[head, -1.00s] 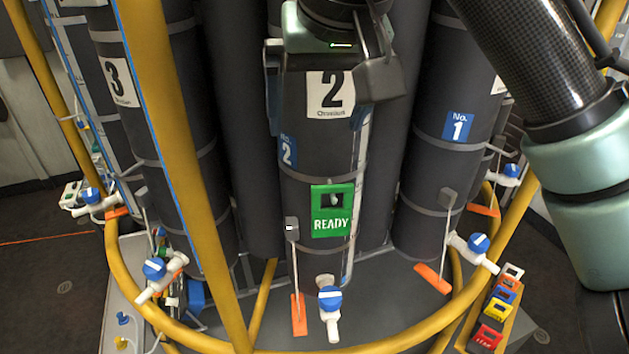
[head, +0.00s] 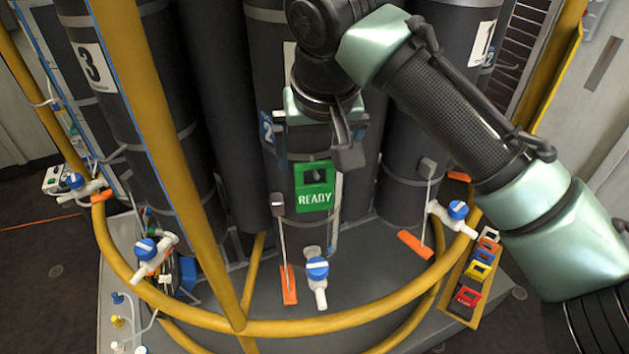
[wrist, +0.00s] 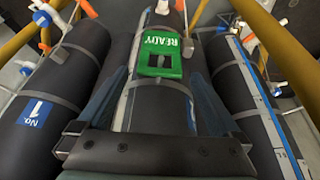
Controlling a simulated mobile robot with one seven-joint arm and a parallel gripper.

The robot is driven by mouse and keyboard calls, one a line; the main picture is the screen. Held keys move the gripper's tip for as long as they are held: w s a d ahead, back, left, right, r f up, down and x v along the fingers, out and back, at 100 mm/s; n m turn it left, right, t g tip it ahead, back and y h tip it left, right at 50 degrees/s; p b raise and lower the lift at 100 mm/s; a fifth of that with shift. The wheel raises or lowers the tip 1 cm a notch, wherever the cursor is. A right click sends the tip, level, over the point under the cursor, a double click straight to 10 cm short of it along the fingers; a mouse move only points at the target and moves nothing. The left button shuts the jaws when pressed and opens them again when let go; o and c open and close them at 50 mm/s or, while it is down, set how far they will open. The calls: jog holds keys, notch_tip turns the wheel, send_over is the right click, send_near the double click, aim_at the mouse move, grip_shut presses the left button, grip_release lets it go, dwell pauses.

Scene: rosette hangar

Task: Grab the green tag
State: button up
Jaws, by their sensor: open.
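The green tag (head: 315,190), marked READY with a square hole in its upper part, hangs on the front of the middle dark cylinder (head: 276,85). In the wrist view the green tag (wrist: 161,53) shows upside down, beyond and between the two fingers. My gripper (head: 318,155) is open and empty, just above the tag in the head view. In the wrist view my gripper (wrist: 160,95) has its fingers apart on either side of the cylinder, with a gap to the tag. In the head view my arm hides part of the cylinder's number label.
Yellow rails (head: 165,150) stand in front and curve around below the cylinders. White valves with blue caps (head: 317,270) and orange flags (head: 288,285) sit low on the cylinders. A holder at right carries several coloured tags (head: 466,297).

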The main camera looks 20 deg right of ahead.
jog(key=shift+x, duration=1.05)
grip_shut()
jog(key=shift+r, duration=0.2)
